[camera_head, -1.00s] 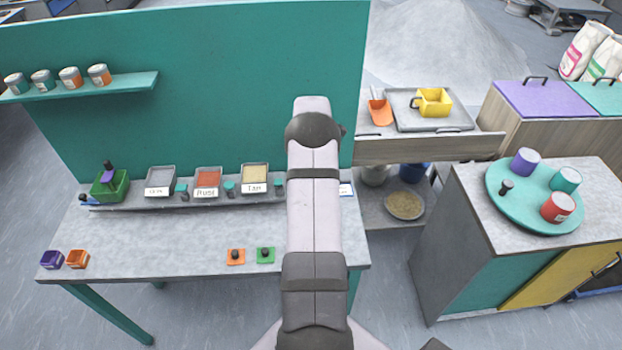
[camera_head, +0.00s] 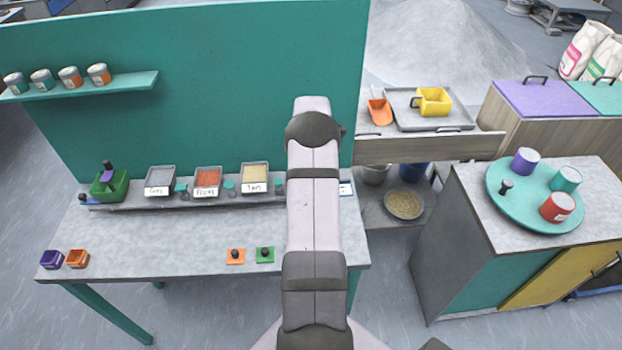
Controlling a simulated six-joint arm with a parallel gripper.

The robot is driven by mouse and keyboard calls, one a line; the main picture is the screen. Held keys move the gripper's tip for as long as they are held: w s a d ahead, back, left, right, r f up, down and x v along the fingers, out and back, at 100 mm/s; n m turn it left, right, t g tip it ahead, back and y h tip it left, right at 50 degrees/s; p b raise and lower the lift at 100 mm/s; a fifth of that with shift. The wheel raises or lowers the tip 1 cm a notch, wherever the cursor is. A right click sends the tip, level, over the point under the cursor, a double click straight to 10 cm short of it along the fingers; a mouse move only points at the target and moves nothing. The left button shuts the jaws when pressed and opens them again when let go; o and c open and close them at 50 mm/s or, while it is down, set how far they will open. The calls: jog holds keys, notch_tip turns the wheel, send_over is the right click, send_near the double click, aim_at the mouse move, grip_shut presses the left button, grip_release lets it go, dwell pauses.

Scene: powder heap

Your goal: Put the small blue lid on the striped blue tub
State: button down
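A small blue lid (camera_head: 85,198) with a black knob lies at the left end of the grey ledge on the bench, beside a green tub (camera_head: 108,186). A small square blue-purple tub (camera_head: 51,259) stands at the bench's front left corner, next to a small orange tub (camera_head: 77,258). I cannot make out stripes on either tub at this size. My arm stands upright in the middle of the picture. My gripper is not in view.
An orange lid (camera_head: 236,257) and a green lid (camera_head: 265,255), both with black knobs, lie near the front edge of the bench (camera_head: 170,236). Three powder trays stand on the ledge. A teal turntable (camera_head: 530,216) with cups is at right. The bench's middle is clear.

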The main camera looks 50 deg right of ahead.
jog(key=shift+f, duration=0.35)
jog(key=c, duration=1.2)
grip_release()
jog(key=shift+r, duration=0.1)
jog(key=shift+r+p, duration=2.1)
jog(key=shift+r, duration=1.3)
